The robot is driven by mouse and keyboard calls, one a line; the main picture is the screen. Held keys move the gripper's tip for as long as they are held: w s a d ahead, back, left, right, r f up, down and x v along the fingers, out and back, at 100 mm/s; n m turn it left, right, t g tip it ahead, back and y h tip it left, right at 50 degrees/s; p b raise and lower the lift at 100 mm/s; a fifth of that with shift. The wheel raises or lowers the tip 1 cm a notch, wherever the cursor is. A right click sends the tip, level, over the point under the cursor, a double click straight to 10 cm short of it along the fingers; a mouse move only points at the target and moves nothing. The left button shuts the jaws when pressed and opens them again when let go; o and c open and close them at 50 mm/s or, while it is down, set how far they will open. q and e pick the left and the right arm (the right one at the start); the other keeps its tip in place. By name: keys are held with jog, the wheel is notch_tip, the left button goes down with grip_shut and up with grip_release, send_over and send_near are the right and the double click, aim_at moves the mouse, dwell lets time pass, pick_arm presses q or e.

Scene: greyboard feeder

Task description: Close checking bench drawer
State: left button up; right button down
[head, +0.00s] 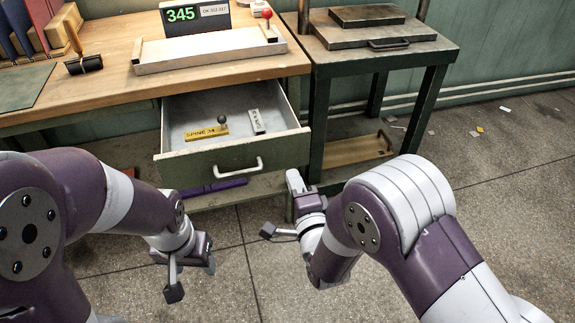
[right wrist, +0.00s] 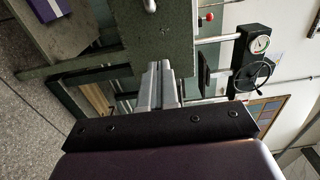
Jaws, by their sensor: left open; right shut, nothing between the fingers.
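The checking bench drawer (head: 188,167) is pulled out, its green front facing me and its pale interior showing. Its white bar handle (head: 238,167) is on the front; part of it shows at the top of the right wrist view (right wrist: 150,5). A yellow block with a dark knob (head: 207,133) and a small white tag (head: 256,122) lie inside. My right gripper (head: 294,180) is shut and empty, just right of and in front of the drawer front, apart from the handle. In the right wrist view its fingertips (right wrist: 159,68) are together. My left gripper (head: 192,280) is open and empty, below and in front of the drawer.
The wooden bench top (head: 110,88) carries a tray (head: 210,50), a 345 display (head: 195,15) and a roller (head: 84,64). A dark green stand (head: 380,62) adjoins on the right. A purple item (head: 213,188) lies on the shelf below. The floor at right is mostly clear.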

aim_at(283, 153)
jog(key=b+x, duration=0.1)
jog(key=x, duration=0.3)
jog(key=shift+w+a+f, duration=0.1)
jog(key=shift+w+f, duration=0.05)
jog(key=shift+w, duration=0.2)
pick_arm(q)
jog(key=shift+f, duration=0.75)
pick_arm(e)
jog(key=shift+w+a, duration=0.2)
jog(key=shift+w, duration=0.5)
